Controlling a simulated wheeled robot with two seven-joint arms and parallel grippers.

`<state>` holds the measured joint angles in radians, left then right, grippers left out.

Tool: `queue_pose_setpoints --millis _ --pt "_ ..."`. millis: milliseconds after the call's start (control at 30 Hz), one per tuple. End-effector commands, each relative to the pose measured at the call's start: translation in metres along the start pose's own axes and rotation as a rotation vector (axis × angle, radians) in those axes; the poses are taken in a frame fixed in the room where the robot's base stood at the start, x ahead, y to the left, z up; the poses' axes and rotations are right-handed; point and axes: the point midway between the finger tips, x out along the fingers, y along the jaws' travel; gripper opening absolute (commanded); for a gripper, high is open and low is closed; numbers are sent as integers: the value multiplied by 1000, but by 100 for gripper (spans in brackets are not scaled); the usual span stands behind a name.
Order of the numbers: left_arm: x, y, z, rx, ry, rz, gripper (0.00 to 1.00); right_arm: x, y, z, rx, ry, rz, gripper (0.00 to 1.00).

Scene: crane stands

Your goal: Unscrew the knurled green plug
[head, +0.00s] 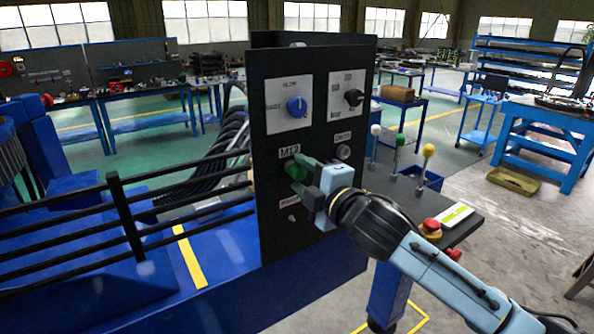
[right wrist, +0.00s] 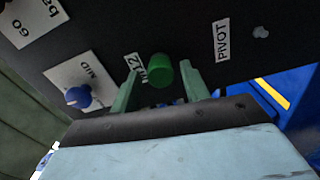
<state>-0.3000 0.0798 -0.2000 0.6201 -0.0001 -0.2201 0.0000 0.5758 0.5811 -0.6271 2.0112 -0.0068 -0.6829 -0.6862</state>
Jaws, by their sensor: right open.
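The green plug (head: 296,173) sits on the front of the black panel, beside the M12 label. It also shows in the right wrist view as a short green cylinder (right wrist: 160,72). My right gripper (head: 304,176) is at the panel with its fingers pointing at the plug. In the right wrist view its two pale green fingers (right wrist: 159,80) stand apart, one on each side of the plug, with a visible gap on both sides. I cannot tell how deep the fingertips reach along the plug. My left gripper is not in view.
The black panel (head: 270,215) also carries a blue knob (head: 297,106), a black knob (head: 354,97) and a PIVOT label (right wrist: 222,40). Levers with white, green and yellow balls (head: 428,151) and a red button (head: 431,226) stand to the right. A black railing (head: 125,215) lies left.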

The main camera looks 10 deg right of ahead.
Motion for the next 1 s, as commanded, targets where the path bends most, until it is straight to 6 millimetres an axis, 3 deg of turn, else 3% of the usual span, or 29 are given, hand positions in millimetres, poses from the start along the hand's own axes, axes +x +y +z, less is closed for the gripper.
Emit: queue_pose_setpoints --millis 267,767,1000 --pt "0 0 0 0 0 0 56 0 0 0 400 0 0 46" --pt "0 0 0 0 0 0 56 0 -1 1 410 0 0 46" --pt "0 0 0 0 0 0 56 0 -1 1 409 0 0 16"
